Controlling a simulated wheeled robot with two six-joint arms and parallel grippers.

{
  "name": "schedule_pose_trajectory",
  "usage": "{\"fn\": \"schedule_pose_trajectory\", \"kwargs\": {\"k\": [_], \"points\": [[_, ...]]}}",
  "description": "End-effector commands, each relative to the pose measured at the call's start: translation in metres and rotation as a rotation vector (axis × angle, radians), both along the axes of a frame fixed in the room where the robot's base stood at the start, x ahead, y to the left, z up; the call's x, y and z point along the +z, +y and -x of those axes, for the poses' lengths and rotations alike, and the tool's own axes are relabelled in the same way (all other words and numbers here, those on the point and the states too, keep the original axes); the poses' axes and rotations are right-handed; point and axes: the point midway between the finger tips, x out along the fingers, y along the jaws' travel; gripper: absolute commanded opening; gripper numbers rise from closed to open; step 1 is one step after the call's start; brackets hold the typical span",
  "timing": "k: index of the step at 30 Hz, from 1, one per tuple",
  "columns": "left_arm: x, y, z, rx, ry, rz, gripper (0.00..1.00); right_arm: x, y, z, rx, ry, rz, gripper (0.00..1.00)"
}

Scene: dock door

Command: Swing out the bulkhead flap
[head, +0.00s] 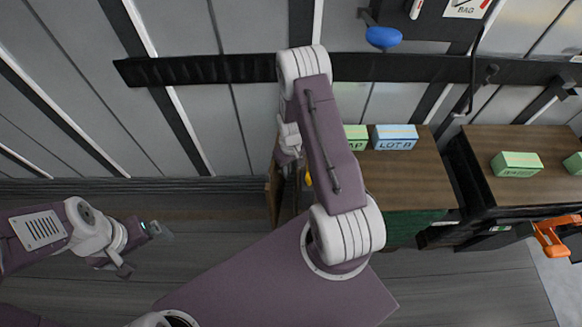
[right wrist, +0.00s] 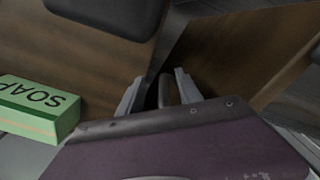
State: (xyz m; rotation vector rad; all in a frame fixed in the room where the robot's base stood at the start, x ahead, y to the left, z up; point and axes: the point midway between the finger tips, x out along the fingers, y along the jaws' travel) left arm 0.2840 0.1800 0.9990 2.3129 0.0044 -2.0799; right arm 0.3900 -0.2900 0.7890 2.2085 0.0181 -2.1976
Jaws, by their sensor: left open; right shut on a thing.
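A wooden panel, which looks like the bulkhead flap (right wrist: 235,55), stands on the right in the right wrist view, with a dark gap between it and the wooden surface on the left. In the head view a brown edge, probably the same flap (head: 272,190), shows left of my right arm. My right gripper (right wrist: 160,92) is shut on a dark upright piece, probably the flap's handle or edge; my arm hides most of it in the head view. My left gripper (head: 160,232) is open and empty, low over the floor on the left.
Another wooden-topped unit (head: 490,150) with green boxes (head: 517,164) stands to the right. An orange clamp-like thing (head: 551,238) is at far right. The left floor is clear.

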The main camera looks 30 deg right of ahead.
Motion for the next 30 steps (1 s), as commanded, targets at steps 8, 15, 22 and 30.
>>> {"fn": "schedule_pose_trajectory", "kwargs": {"k": [8,15,22,30], "points": [[-0.001,0.000,0.000,0.000,0.000,0.000,1.00,0.038,-0.001,-0.005,-0.002,-0.017,0.006,0.34],[-0.002,0.000,0.000,0.000,0.000,0.000,1.00,0.078,0.000,-0.003,-0.003,-0.017,0.006,0.34],[-0.002,0.000,0.000,0.000,0.000,0.000,1.00,0.093,0.001,-0.002,-0.002,-0.014,0.006,0.34],[-0.002,0.000,0.000,0.000,0.000,0.000,1.00,0.094,0.001,-0.002,-0.002,-0.015,0.006,0.34]]}}
